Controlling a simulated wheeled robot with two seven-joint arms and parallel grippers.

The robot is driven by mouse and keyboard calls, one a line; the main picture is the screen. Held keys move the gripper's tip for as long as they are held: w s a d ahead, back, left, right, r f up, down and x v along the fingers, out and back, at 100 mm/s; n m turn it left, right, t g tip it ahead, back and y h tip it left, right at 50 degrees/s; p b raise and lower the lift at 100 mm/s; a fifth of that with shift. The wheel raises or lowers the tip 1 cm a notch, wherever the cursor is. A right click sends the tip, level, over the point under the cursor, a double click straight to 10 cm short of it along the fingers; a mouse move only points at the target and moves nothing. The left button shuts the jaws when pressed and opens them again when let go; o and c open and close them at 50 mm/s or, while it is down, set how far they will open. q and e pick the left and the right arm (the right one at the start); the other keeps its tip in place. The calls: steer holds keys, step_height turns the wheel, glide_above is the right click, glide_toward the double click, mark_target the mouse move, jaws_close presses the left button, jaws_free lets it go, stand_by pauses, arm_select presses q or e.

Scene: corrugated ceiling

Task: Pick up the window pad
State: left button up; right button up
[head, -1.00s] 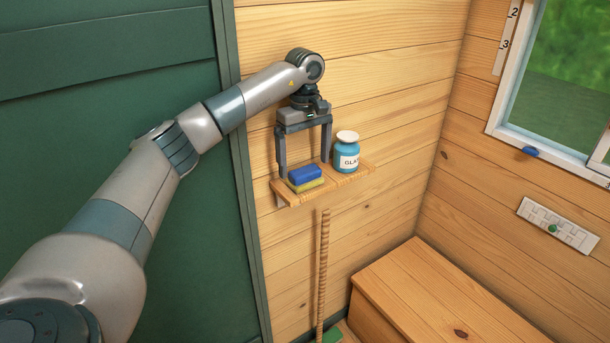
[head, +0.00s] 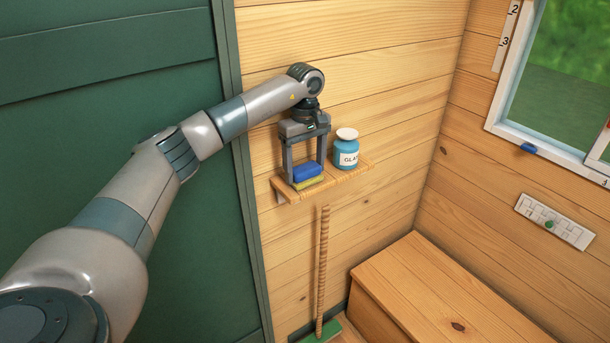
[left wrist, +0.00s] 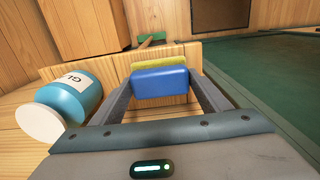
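The window pad (head: 308,171) is a sponge-like block, blue above and yellow below, on the left part of a small wooden wall shelf (head: 346,177). My left gripper (head: 306,172) points down over it, with one finger on each side. In the left wrist view the pad (left wrist: 160,82) fills the gap between the fingertips (left wrist: 160,78), which appear to touch its ends. The pad still rests at shelf height. My right gripper is not in view.
A blue jar (head: 346,152) with a white lid stands on the shelf close to the right finger. A broom (head: 322,270) leans below the shelf. A wooden box bench (head: 440,290) is at lower right, a green door (head: 110,90) at left.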

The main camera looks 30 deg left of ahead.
mark_target(308, 168)
arm_select(q)
steer(key=shift+r, duration=0.1)
steer(key=shift+c, duration=0.6)
steer(key=shift+r+b, duration=0.5)
steer(key=r+b, duration=0.1)
steer(key=d+r+b, duration=0.1)
steer(key=r, duration=0.1)
steer(key=d+r+b, duration=0.3)
steer(key=d+r, duration=0.4)
steer(key=d, duration=0.3)
steer(key=shift+s+d, duration=0.35)
steer(key=shift+s, duration=0.1)
